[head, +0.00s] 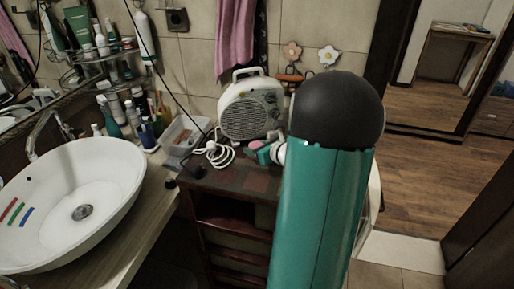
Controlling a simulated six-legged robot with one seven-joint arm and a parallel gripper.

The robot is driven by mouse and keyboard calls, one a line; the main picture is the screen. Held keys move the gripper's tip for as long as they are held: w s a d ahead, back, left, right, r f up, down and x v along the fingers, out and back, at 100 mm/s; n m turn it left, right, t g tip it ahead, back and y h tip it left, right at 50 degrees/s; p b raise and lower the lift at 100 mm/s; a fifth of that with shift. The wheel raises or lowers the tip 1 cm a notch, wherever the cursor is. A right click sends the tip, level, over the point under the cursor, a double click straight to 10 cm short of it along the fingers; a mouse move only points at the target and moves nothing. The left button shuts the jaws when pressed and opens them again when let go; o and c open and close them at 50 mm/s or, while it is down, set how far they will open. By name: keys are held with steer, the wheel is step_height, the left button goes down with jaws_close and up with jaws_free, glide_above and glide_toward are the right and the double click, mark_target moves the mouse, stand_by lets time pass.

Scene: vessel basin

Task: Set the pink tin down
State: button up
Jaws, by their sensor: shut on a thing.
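The pink tin (253,148) shows as a small pink patch just above the dark wooden cabinet top, in front of the white fan heater. My gripper (262,151) is at the tin and shut on it. Only a small teal and white part of the gripper shows, left of my large teal arm link, which hides the rest. I cannot tell whether the tin touches the cabinet top.
The fan heater (252,107) and its coiled white cord (217,153) stand close behind and left. A clear plastic box (184,136) is farther left, beside the white basin (68,200). The cabinet's checkered front top (232,180) is bare.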

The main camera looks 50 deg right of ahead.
steer(key=shift+f, duration=0.15)
steer(key=o, duration=1)
steer(key=shift+c, duration=0.2)
steer(key=shift+r, duration=0.25)
steer(key=v, duration=1.2)
steer(key=shift+a, duration=0.1)
